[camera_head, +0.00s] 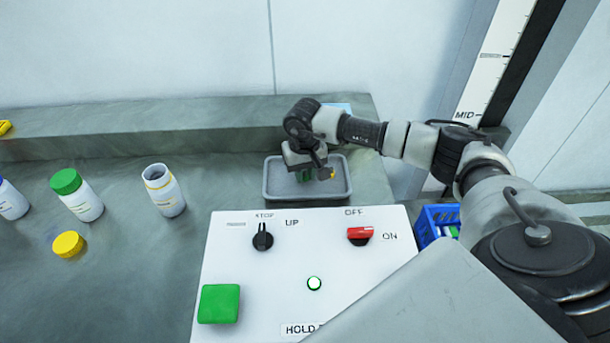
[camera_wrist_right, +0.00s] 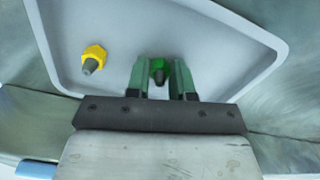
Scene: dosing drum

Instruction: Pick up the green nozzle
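The green nozzle (camera_wrist_right: 158,68) is in the grey tray (camera_wrist_right: 225,75), near its middle in the right wrist view, with a dark grey tip. My right gripper (camera_wrist_right: 160,80) is over the tray with its two green-padded fingers on either side of the green nozzle. The fingers look apart, with a narrow gap beside the nozzle. In the head view my right gripper (camera_head: 306,172) points down into the tray (camera_head: 280,196) and largely hides the green nozzle. My left gripper is not in view.
A yellow nozzle (camera_wrist_right: 93,58) lies left of the fingers in the tray. A control panel (camera_head: 270,285) with switches and a green button stands in front. An open bottle (camera_head: 164,192), a green-capped bottle (camera_head: 82,198) and a yellow cap (camera_head: 68,245) are left. A blue crate (camera_head: 432,216) is right.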

